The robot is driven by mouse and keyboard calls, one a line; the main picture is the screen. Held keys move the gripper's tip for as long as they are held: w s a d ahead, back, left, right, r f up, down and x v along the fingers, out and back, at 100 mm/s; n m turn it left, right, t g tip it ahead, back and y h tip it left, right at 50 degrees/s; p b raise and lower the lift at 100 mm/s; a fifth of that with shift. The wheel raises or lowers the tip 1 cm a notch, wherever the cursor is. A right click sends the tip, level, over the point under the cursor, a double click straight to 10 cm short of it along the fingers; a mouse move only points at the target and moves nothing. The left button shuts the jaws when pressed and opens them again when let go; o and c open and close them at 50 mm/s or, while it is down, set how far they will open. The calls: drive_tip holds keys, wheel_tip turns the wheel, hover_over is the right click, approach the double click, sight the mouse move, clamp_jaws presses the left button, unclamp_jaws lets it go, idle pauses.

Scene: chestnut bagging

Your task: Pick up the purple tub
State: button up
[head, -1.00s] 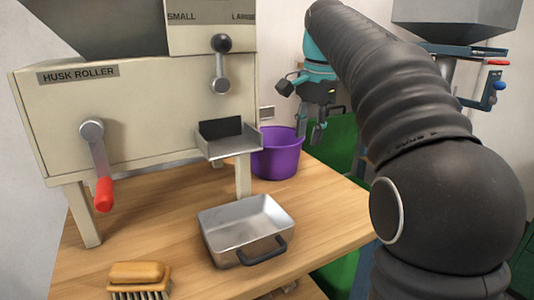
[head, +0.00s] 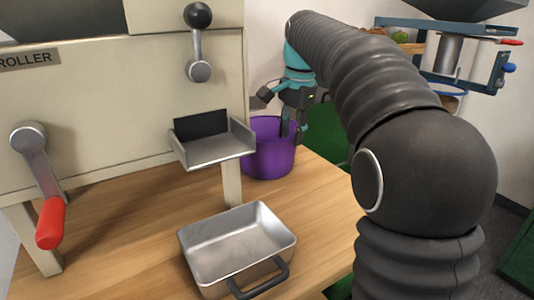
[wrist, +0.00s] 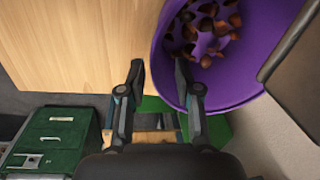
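The purple tub (head: 268,158) stands on the wooden table behind the husk roller's chute. The wrist view shows the purple tub (wrist: 240,82) from above, upright, with several brown chestnuts (wrist: 206,28) inside. My gripper (head: 293,134) is at the tub's right side in the head view. In the wrist view my gripper (wrist: 158,72) is open, with one finger outside the tub's rim and the other over its inside. The rim's near edge lies between the fingers. No contact with the wall can be made out.
The husk roller (head: 110,110) with its chute (head: 215,150) stands left of the tub. A metal pan (head: 215,250) sits on the wooden table (head: 120,240) in front. In the wrist view, a green cabinet (wrist: 50,135) stands beyond the table edge.

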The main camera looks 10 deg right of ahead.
sight(274, 158)
drive_tip(key=shift+w+a+f+b, duration=0.1)
drive_tip(key=shift+f+b, duration=0.05)
drive_tip(key=shift+f, duration=0.95)
drive_tip(key=shift+s+a+f+b, duration=0.1)
drive_tip(key=shift+a+f+b, duration=0.1)
drive_tip(key=shift+f, duration=0.9)
drive_tip(key=shift+w+a+f+b, duration=0.1)
drive_tip(key=shift+f+b, duration=0.05)
drive_tip(key=shift+f, duration=0.95)
clamp_jaws()
